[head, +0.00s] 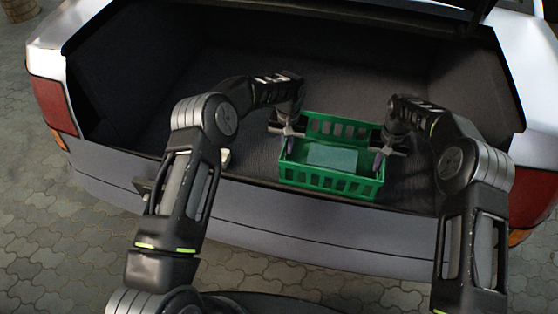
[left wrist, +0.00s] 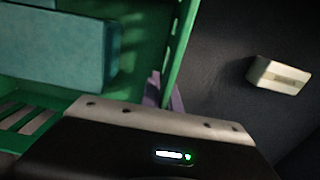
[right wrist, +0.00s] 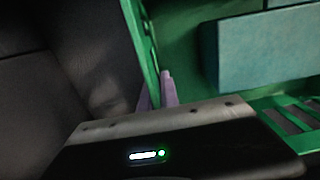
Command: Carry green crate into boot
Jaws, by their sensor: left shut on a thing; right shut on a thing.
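The green crate (head: 330,181) is inside the open boot (head: 230,187) of the silver car, near its rear sill, with slotted sides. A teal block (head: 332,157) lies in the crate. My left gripper (head: 286,146) is shut on the crate's left wall, and my right gripper (head: 379,158) is shut on its right wall. The left wrist view shows purple fingertips at the green wall (left wrist: 178,50); the right wrist view shows the same at the other wall (right wrist: 140,45). I cannot tell whether the crate's base touches the boot floor.
A small cream-coloured box (left wrist: 279,75) lies on the boot floor left of the crate, partly behind my left arm in the head view (head: 225,157). The boot floor behind the crate is clear. The car's bumper (head: 290,232) runs across the front.

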